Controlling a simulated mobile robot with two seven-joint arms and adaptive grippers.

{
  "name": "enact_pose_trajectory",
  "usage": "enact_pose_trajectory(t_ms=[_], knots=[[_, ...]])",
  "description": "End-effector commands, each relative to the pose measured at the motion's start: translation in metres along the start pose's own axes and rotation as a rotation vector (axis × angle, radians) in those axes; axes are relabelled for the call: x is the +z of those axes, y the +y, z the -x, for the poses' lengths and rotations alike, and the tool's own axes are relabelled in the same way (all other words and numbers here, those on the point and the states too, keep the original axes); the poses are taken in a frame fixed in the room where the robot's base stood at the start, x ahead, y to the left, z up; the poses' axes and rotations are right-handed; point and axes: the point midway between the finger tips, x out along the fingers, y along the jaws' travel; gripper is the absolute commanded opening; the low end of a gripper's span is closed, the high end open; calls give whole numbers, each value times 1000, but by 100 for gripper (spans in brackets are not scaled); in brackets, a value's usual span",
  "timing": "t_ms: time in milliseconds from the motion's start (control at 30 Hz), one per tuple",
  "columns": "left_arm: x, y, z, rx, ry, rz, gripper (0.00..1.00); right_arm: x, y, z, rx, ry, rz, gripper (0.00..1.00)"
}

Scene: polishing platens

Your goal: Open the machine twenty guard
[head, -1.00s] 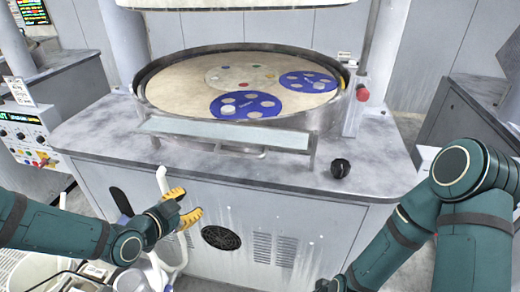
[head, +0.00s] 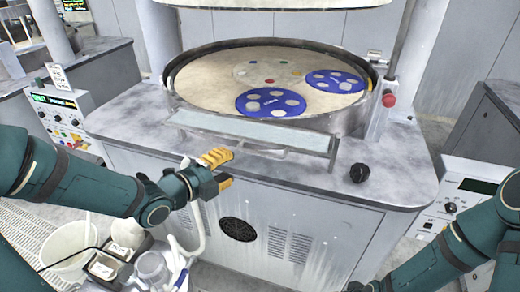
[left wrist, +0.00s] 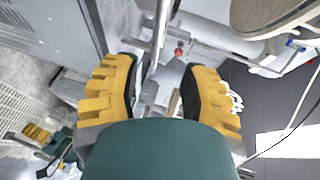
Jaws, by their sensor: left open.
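The machine has a round polishing platen (head: 215,85) inside a raised grey rim. A pale, flat guard panel (head: 250,131) runs along the front of the rim, with a metal bracket at its right end. My left gripper (head: 227,169) is open, in front of and below the panel's left half, apart from it in the head view. In the left wrist view, my left gripper (left wrist: 160,80) has its yellow fingers spread. A thin, pale upright edge shows between and beyond them; I cannot tell if it is the guard.
A black knob (head: 359,173) sits on the machine's top at the front right. A red button (head: 389,100) is beside the rim. A control box (head: 65,118) stands at the left. A white bucket (head: 68,243) and bottles are below my left arm.

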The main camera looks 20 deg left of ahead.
Motion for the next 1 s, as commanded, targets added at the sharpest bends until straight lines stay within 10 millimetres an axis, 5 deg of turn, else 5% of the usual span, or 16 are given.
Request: enact_pose_trajectory(t_ms=[200, 600, 1000], knots=[[-4, 1, -12, 10, 10, 10, 43, -5, -4, 12, 1, 10, -3, 0], [-4, 5, -88, 9, 11, 6, 43, 9, 8, -20, -2, -18, 5, 0], [-4, 4, -122, 11, 7, 5, 43, 13, 10, -25, -3, -25, 8, 0]])
